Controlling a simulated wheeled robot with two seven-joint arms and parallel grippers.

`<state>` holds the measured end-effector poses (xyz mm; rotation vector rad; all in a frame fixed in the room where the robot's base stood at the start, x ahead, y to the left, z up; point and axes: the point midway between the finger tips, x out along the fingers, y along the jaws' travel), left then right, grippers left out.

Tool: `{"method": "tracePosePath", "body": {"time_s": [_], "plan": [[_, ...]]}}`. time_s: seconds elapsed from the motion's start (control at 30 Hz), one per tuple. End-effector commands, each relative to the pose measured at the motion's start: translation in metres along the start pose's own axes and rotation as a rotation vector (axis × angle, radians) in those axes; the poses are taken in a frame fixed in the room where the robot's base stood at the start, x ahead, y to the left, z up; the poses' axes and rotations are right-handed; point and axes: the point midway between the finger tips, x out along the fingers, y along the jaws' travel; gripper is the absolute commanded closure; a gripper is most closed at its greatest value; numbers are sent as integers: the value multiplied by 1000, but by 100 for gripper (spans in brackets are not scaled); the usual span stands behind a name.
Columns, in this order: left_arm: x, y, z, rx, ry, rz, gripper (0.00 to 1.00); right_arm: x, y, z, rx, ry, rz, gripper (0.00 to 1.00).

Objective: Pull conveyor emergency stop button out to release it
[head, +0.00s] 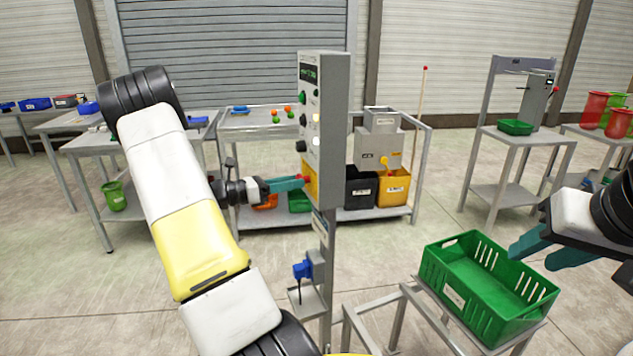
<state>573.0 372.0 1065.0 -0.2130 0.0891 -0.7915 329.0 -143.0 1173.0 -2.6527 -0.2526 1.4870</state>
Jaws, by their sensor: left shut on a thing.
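The grey control box (322,125) stands on a post in the middle of the head view. Low on its left-facing front is a yellow panel (309,188) with the red emergency stop button (306,179), mostly hidden by my fingers. My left gripper (303,182) reaches in from the left, and its teal fingers are shut on the button. Whether the button is in or out cannot be told. My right gripper (532,253) is at the right, above the green crate, with its teal fingers apart and nothing between them.
The green crate (452,290) sits on a metal stand at the lower right. A blue device (302,270) hangs on the post below the box. Behind stands a bench with black (360,188) and yellow bins (393,190). Open floor lies between the benches.

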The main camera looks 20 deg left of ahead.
Motion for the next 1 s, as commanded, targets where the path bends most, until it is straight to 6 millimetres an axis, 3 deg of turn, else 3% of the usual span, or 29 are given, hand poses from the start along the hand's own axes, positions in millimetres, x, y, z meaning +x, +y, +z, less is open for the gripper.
{"method": "tracePosePath", "body": {"time_s": [0.1, 0.3, 0.33, 0.43, 0.77, 1.0], "plan": [[-11, 0, 0, 1, 1, 2, 100, 0, 0, 0, 0, 0, 0, 60], [-12, 0, 0, 0, 1, 2, 100, 0, 0, 0, 0, 0, 0, 60], [-12, 0, 0, 0, 1, 3, 58, 0, 0, 0, 0, 0, 0, 60], [-12, 0, 0, 0, 1, 3, 41, 0, 0, 0, 0, 0, 0, 60], [-13, 0, 0, 0, 1, 2, 41, 0, 0, 0, 0, 0, 0, 60], [-47, 2, 0, 2, 1, 6, 41, 0, 0, 0, 0, 0, 0, 60]]}}
